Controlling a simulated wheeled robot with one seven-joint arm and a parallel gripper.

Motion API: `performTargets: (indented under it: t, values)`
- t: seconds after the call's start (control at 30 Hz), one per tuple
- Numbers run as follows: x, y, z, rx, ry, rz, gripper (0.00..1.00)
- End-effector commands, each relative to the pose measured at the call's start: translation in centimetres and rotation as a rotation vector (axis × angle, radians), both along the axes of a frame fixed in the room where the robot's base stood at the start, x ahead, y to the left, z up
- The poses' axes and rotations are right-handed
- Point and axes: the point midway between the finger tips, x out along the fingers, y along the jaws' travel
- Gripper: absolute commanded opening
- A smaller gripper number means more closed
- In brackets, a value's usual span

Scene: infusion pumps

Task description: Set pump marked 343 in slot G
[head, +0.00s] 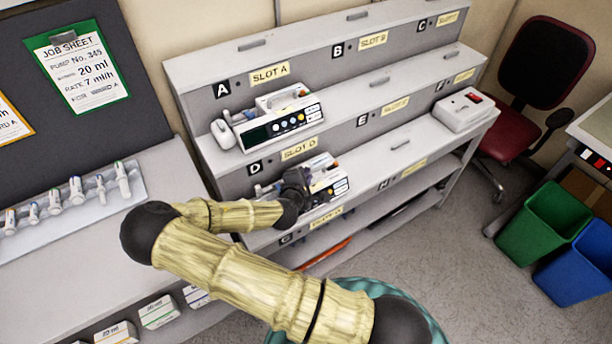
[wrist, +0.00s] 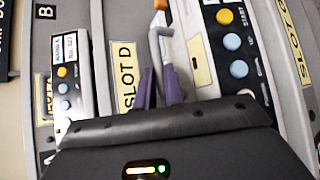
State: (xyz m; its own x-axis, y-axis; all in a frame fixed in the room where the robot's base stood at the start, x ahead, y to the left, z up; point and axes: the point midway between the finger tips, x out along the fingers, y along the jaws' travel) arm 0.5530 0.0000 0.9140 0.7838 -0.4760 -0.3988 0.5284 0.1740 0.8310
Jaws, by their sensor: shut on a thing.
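Another pump (head: 277,122) stands on the ledge above; its small tag in the wrist view is too blurred to read surely. A white device (head: 465,109) stands at the rack's right end. A job sheet (head: 78,67) reads PUMP No. 345. Ledge space right of my gripper is clear.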

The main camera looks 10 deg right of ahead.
Motion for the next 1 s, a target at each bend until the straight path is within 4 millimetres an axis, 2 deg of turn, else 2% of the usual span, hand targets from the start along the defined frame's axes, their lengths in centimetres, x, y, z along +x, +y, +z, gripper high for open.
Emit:
performTargets:
  t: [0.47, 0.5, 0.6, 1.0]
  values:
    - [0.08, -0.02, -0.25, 0.0, -0.005, 0.0, 0.0]
    - [0.08, -0.02, -0.23, 0.0, -0.005, 0.0, 0.16]
    - [0.06, -0.01, -0.25, 0.001, -0.004, 0.0, 0.36]
    - [-0.63, 0.55, -0.33, 0.001, 0.005, 0.003, 0.36]
